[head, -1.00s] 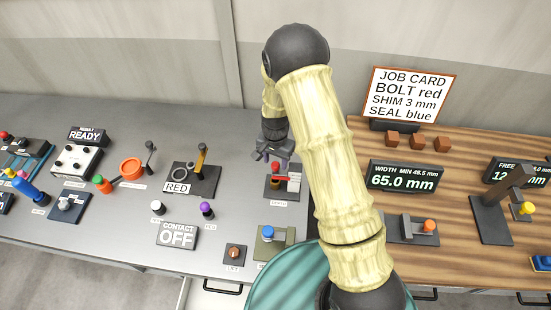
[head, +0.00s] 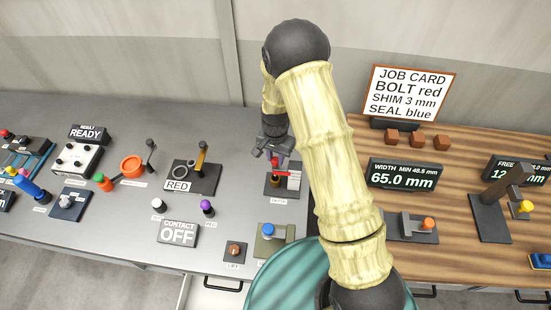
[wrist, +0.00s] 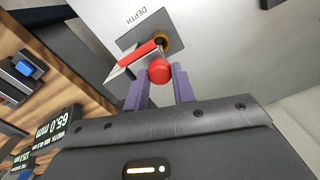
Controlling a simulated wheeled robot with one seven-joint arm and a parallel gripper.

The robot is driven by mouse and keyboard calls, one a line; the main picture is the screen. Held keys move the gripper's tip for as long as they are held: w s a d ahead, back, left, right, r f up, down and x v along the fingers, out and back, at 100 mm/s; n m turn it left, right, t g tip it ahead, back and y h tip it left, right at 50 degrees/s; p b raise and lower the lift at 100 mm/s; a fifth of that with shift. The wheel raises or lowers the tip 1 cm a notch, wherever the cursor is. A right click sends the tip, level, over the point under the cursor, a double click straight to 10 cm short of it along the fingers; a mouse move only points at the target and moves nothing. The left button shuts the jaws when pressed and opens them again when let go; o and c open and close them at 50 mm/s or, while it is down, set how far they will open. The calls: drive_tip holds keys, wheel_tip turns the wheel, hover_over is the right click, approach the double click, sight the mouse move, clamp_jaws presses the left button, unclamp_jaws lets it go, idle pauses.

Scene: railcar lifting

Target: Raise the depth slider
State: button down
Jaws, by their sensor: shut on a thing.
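The depth slider is a dark plate (wrist: 128,41) beside a DEPTH label (wrist: 143,17) in the wrist view, with a red bar (wrist: 138,53), a pale upright panel and a round red knob (wrist: 159,70). My gripper (wrist: 160,80) has its two purple fingers on either side of the red knob and is shut on it. In the head view my gripper (head: 274,155) is above the slider's base (head: 275,191), close to the grey bench's right end. Its fingers partly cover the knob there.
A blue-knobbed control (head: 268,236) and a small LIFT button (head: 235,251) are in front of the slider. A RED lever unit (head: 198,179) stands to its left. The wooden bench with a 65.0 mm display (head: 402,178) is to the right, partly behind my arm.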

drive_tip(key=shift+w+r, duration=0.15)
drive_tip(key=shift+r, duration=0.15)
drive_tip(key=c, duration=1.5)
unclamp_jaws()
drive_tip(key=o, duration=0.4)
drive_tip(key=shift+c, duration=0.2)
wheel_tip(320, 180, up, 18)
drive_tip(key=b, duration=0.5)
drive_tip(key=shift+f, duration=0.25)
